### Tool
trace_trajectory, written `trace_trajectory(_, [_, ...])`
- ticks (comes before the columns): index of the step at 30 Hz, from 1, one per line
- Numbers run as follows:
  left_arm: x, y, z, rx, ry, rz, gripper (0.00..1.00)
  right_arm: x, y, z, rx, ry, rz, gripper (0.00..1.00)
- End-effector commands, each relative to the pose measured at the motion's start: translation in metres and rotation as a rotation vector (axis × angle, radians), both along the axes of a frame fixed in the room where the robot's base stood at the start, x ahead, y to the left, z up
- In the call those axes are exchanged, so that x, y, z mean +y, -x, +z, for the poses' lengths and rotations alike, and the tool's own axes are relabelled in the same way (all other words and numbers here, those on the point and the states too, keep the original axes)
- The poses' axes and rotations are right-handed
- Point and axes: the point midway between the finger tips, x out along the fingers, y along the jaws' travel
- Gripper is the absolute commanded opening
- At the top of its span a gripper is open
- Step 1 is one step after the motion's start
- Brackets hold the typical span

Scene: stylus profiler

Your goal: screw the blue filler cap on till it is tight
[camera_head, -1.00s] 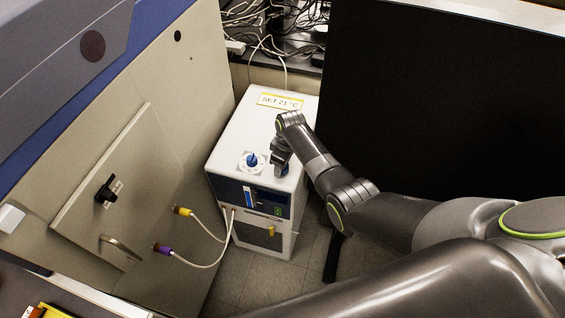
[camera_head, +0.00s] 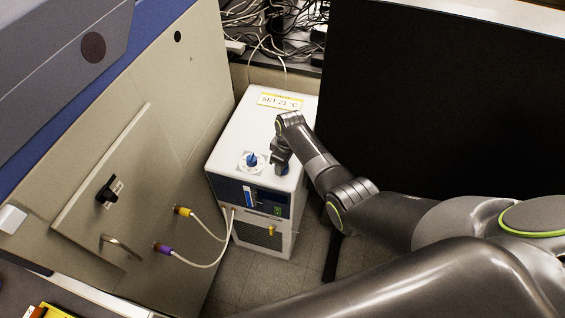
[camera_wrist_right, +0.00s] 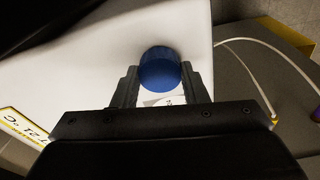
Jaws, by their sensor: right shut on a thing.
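The blue filler cap (camera_head: 284,170) is at the right front of the white top of the chiller box (camera_head: 235,125), mostly hidden by my gripper in the head view. In the right wrist view the round blue cap (camera_wrist_right: 160,70) sits between the two fingers. My right gripper (camera_head: 280,163) comes down from above and is shut on the cap; its fingers also show in the wrist view (camera_wrist_right: 160,88). Whether the cap is fully seated cannot be told. My left gripper is not in view.
A blue pointed knob (camera_head: 252,159) on a white plate stands just left of my right gripper. A yellow-edged "SET 21 °C" label (camera_head: 280,101) lies behind. White hoses (camera_head: 205,263) run from the box front to the cabinet on the left. A black panel (camera_head: 430,100) stands to the right.

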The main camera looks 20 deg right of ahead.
Motion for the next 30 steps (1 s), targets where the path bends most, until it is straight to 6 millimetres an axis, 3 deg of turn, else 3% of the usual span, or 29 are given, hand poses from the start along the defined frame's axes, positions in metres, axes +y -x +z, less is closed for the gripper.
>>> trace_trajectory(30, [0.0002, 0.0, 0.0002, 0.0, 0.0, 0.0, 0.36, 0.0055, -0.0023, 0.002, -0.003, -0.002, -1.504, 0.0])
